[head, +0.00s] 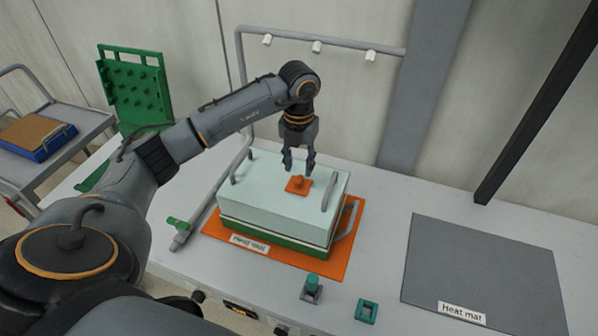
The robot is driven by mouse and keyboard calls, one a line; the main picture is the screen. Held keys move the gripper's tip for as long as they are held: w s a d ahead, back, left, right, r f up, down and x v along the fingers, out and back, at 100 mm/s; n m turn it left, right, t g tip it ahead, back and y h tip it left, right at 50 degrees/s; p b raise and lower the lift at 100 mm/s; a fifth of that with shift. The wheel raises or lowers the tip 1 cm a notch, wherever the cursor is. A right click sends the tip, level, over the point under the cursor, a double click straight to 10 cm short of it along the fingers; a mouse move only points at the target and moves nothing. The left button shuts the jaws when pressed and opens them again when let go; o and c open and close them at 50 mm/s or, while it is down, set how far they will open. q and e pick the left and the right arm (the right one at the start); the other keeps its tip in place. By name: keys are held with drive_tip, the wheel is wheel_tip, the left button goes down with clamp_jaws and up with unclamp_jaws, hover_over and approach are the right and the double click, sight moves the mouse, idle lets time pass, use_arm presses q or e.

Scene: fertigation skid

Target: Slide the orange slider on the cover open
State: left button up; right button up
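The orange slider (298,184) sits on top of the pale green cover (265,198), a little right of its middle. I cannot tell whether a fingertip touches the slider. My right gripper is not in view.
Handles (330,192) rise at the cover's ends. A grey pipe frame (335,44) with white nozzles stands behind. A dark heat mat (480,270) lies at the right. A teal-topped switch (312,286) and a teal square (367,310) are in front. A green pegboard (135,90) stands at the left.

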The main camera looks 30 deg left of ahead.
sight(299, 178)
use_arm(q)
drive_tip(key=shift+f+p, duration=0.45)
drive_tip(key=shift+f, duration=2)
clamp_jaws()
